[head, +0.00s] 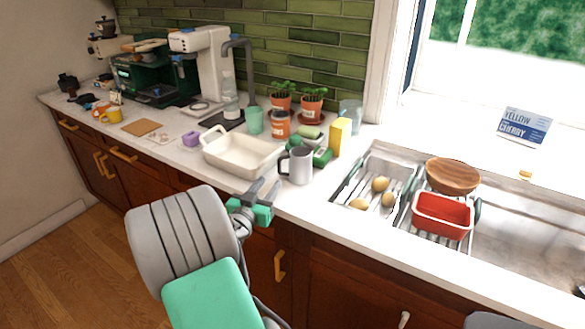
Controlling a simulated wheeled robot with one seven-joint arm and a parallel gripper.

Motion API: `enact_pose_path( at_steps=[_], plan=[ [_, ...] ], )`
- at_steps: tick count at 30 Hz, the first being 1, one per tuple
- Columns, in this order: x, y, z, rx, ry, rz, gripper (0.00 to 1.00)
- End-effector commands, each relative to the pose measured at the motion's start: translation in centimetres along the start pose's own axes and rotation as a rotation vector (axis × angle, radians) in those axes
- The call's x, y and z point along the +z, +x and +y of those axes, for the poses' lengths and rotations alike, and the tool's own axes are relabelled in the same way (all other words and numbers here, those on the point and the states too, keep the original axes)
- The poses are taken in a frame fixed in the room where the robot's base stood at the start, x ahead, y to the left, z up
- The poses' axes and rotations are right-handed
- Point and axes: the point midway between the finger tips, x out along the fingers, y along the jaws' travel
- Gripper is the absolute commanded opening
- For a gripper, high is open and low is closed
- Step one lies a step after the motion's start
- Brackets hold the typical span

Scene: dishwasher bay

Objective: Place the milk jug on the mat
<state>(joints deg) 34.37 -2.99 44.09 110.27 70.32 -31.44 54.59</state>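The milk jug (300,167), grey and metallic with a dark rim and handle, stands upright on the white counter near its front edge. Its handle is on the left. A flat tan square (139,127), which looks like the mat, lies bare on the counter far to the left. My gripper (264,190) is at the counter's front edge, just left of and nearer than the jug. Its two grey fingers are apart with nothing seen between them. Whether a finger touches the jug cannot be told from this view.
A cream baking dish (244,158) stands left of the jug. A green box (322,156) and a yellow sponge-like block (340,137) stand right of it. A patterned card (158,137) lies beside the tan square. The sink with a rack and red tub (441,217) is right.

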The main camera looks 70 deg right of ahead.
Motion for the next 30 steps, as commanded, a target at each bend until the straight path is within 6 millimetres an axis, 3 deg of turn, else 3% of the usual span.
enact_pose_path(
  at_steps=[15,21,30],
  plan=[
    [-0.2,6.9,-0.6,-0.014,0.001,0.003,0.36],
    [-0.1,7.0,-0.6,-0.014,0.001,0.003,0.36],
    [-0.1,7.1,-0.5,-0.012,0.001,0.003,0.12]
  ],
)
